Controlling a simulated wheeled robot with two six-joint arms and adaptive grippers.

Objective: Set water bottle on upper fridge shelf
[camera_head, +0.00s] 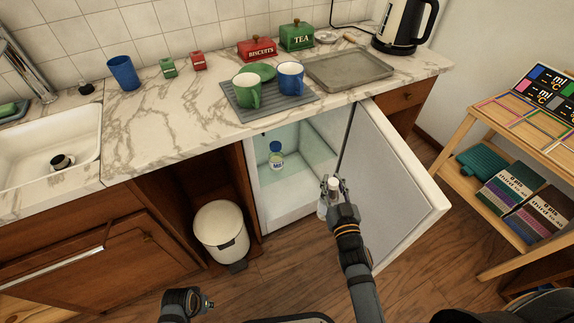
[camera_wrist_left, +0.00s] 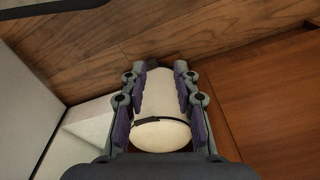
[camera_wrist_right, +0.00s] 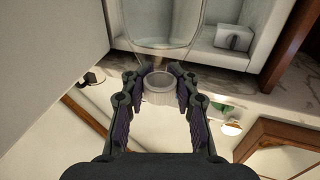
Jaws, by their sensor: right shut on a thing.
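A clear water bottle (camera_head: 323,207) with a white cap hangs from my right gripper (camera_head: 334,184), in front of the open fridge. In the right wrist view the fingers (camera_wrist_right: 158,80) close around the white cap (camera_wrist_right: 158,97), and the clear body (camera_wrist_right: 165,22) extends beyond them. The fridge (camera_head: 262,205) stands open under the counter, its door (camera_head: 385,200) swung to the right. A pale, see-through shelf area (camera_head: 310,150) shows inside; its levels are hard to tell apart. My left gripper (camera_head: 208,304) is low at the front. In the left wrist view its fingers (camera_wrist_left: 160,78) are apart and empty.
A milk bottle (camera_head: 276,155) stands inside the fridge at left. A cream bin (camera_head: 221,230) stands left of the fridge; it also shows below my left fingers (camera_wrist_left: 165,130). The marble counter (camera_head: 185,120) overhangs the fridge, with a mug tray (camera_head: 300,107) above. A wooden shelf unit (camera_head: 455,165) stands right.

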